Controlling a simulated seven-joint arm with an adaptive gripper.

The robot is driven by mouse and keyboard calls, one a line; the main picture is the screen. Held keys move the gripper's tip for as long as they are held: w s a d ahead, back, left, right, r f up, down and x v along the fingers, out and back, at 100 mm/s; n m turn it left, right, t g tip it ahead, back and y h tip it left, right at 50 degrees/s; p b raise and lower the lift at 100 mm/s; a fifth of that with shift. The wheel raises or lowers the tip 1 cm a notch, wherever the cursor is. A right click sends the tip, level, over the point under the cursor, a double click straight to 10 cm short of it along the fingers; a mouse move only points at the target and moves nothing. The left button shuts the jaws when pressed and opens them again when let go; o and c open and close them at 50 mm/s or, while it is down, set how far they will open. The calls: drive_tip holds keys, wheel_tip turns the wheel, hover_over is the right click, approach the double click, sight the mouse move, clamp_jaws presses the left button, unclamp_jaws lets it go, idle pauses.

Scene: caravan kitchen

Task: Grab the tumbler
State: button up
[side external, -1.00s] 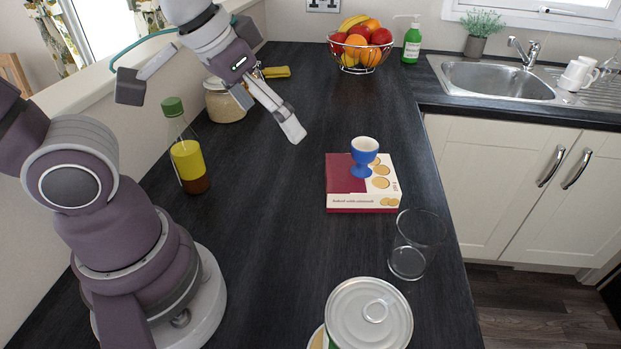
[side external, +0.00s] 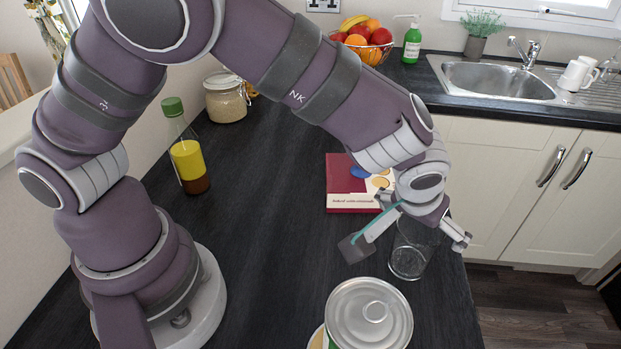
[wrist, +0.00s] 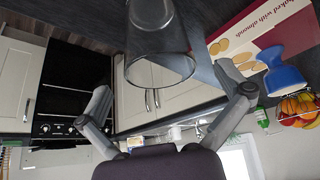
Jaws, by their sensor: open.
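The clear glass tumbler (side external: 408,262) stands upright on the dark counter near its right edge, in front of the biscuit box. My gripper (side external: 415,232) is over the tumbler's upper part in the side view and hides some of its rim. In the wrist view the tumbler (wrist: 158,50) is at the top centre with its open mouth toward the camera. There my gripper's fingers (wrist: 172,105) are spread wide, one to each side and below the mouth, with nothing between them.
The red and cream biscuit box (side external: 345,195) carries a blue egg cup (side external: 361,172), close behind my gripper. A lidded can (side external: 369,314) stands in front of the tumbler. An oil bottle (side external: 187,160) stands at the left. The counter's middle is clear.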

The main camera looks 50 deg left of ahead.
drive_tip(key=shift+x, duration=1)
drive_tip(key=c, duration=1.3)
